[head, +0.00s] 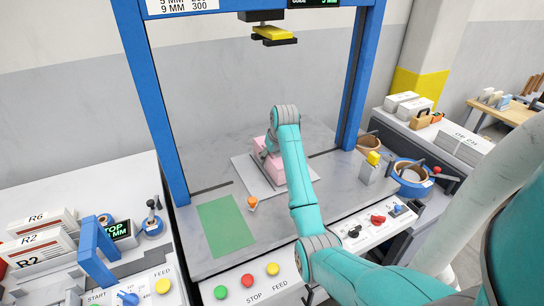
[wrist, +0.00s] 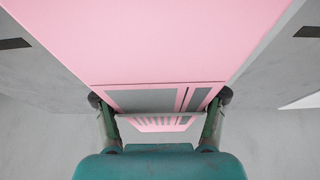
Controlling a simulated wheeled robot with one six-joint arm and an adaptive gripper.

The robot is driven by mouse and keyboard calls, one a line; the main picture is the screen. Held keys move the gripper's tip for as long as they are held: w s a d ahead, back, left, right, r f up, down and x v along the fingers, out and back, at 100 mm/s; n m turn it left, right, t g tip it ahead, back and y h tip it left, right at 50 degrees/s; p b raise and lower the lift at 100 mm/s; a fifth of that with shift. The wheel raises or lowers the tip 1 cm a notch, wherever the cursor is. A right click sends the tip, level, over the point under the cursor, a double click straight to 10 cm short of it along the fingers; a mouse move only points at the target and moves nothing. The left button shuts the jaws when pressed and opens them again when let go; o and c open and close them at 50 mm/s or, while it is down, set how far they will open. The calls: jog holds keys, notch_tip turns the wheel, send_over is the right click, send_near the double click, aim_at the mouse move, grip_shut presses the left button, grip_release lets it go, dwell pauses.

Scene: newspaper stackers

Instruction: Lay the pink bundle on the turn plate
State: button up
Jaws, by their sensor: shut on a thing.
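The pink bundle (head: 261,147) is over the light grey square plate (head: 247,172) in the middle of the blue-framed machine, partly hidden by my arm. I take this plate as the turn plate. I cannot tell if the bundle touches it or hangs just above it. In the wrist view the bundle (wrist: 160,45) fills the upper middle, its near end printed with grey panels. My gripper (wrist: 160,112) is shut on that near end, one finger at each side. In the head view my gripper (head: 266,154) is mostly hidden behind the arm.
A green mat (head: 225,226) lies on the bench at front left, with a small orange item (head: 252,203) beside it. A blue frame post (head: 152,100) stands left. A yellow press head (head: 273,33) hangs above. A blue-rimmed roll (head: 410,178) is at right.

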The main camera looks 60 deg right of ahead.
aim_at(276, 154)
jog(key=shift+f, duration=0.25)
jog(key=o, duration=1.9)
jog(key=shift+f, duration=0.1)
jog(key=shift+v, duration=3.8)
jog(key=shift+w, duration=0.1)
